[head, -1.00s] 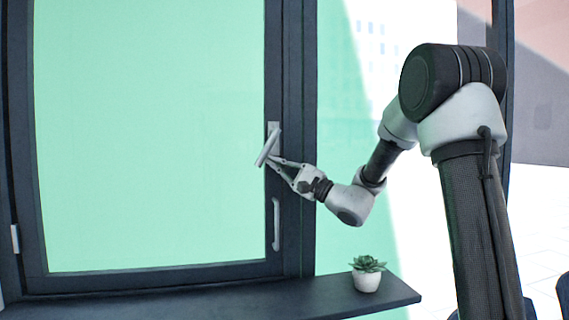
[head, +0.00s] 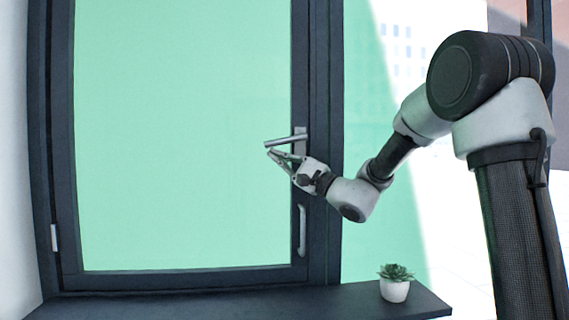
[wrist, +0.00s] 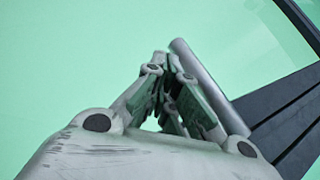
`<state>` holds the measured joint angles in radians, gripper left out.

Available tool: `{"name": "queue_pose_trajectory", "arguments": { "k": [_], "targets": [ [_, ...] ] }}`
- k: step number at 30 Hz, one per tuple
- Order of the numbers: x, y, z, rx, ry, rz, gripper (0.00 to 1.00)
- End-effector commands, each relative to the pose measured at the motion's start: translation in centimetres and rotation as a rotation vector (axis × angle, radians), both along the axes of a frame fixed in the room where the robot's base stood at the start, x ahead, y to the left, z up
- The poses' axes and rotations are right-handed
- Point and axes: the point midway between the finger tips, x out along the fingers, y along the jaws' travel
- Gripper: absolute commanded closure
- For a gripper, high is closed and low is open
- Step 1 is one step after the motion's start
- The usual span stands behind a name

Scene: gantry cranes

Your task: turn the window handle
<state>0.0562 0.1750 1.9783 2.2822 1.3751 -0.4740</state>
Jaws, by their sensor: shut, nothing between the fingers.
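The window handle (head: 284,142) is a grey metal lever on a plate on the right stile of the dark window frame. It points left and lies nearly level in the head view. In the wrist view the lever (wrist: 208,84) runs slantwise just right of the fingers. My gripper (head: 270,150) is shut and empty. Its fingertips are just below the lever's free end, close to it; I cannot tell whether they touch. In the wrist view my gripper (wrist: 166,66) shows its fingers together beside the lever. The window sash (head: 180,266) appears closed.
A pale fixed pull bar (head: 302,231) is on the frame below the handle. A dark sill (head: 240,301) runs beneath the window. A small succulent in a white pot (head: 395,290) stands at the sill's right end. A hinge (head: 54,237) is at the left.

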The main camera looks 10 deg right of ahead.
Motion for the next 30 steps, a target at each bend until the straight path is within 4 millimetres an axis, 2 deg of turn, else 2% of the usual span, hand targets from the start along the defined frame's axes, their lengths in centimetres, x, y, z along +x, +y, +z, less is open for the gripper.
{"name": "queue_pose_trajectory", "arguments": {
  "k": [12, 30],
  "targets": [
    [0.0, 0.66, 0.91, 0.0, 0.0, 0.0, 1.0],
    [0.13, 0.53, 0.57, 0.0, 0.001, 0.001, 1.0]
  ]
}}
